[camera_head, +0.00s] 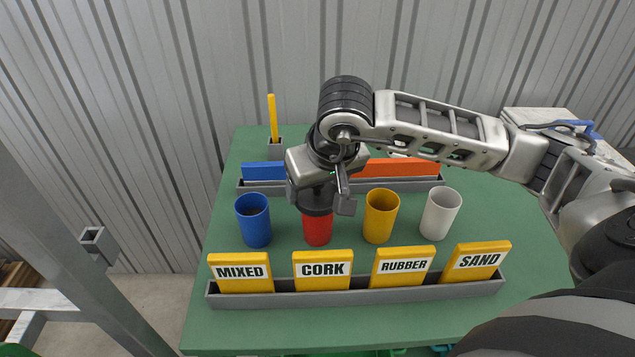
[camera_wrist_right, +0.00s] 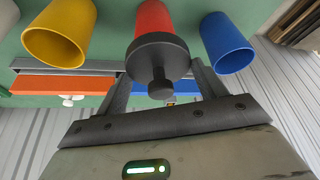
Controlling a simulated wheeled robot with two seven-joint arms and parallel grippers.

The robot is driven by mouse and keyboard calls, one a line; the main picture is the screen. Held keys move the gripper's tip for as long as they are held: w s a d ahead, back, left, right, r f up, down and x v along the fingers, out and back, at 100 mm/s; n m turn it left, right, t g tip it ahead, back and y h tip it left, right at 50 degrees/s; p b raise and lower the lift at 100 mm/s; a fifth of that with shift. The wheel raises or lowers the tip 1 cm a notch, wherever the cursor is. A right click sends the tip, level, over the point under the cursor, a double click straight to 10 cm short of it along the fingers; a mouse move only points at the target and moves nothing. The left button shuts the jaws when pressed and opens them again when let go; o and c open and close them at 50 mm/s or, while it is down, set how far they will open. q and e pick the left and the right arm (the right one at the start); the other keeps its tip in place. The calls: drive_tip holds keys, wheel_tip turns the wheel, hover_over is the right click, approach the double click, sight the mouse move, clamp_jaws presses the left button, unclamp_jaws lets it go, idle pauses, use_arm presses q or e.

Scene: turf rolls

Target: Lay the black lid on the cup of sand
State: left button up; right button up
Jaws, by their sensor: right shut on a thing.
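The black lid (camera_wrist_right: 160,52), a disc with a knob, is at the mouth of the red cup (camera_head: 317,232); whether it still touches the rim I cannot tell. My right gripper (camera_head: 320,203) is shut on the lid, its fingers at either side of the disc in the right wrist view. The white cup (camera_head: 440,214) stands upright and uncovered behind the SAND sign (camera_head: 478,261), at the right end of the cup row; its contents are not clear. My left gripper is not in view.
The blue cup (camera_head: 253,221) and yellow cup (camera_head: 380,216) stand uncovered on either side of the red cup. A grey front tray (camera_head: 350,292) holds several yellow signs. A grey rear tray (camera_head: 400,184) holds blue and orange pieces. The green table (camera_head: 225,327) is otherwise mostly clear.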

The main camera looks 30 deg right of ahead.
drive_tip(key=shift+f+b, duration=0.35)
drive_tip(key=shift+b, duration=0.05)
use_arm(q)
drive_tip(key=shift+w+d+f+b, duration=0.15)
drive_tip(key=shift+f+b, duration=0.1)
drive_tip(key=shift+b, duration=0.2)
use_arm(e)
drive_tip(key=shift+f, duration=0.3)
drive_tip(key=o, duration=1)
drive_tip(key=shift+r, duration=0.1)
drive_tip(key=shift+c, duration=0.2)
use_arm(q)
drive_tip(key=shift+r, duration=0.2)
use_arm(e)
drive_tip(key=shift+r+p, duration=0.5)
drive_tip(key=shift+p, duration=0.25)
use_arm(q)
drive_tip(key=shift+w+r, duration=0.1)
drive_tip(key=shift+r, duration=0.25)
use_arm(e)
drive_tip(key=v, duration=1.2)
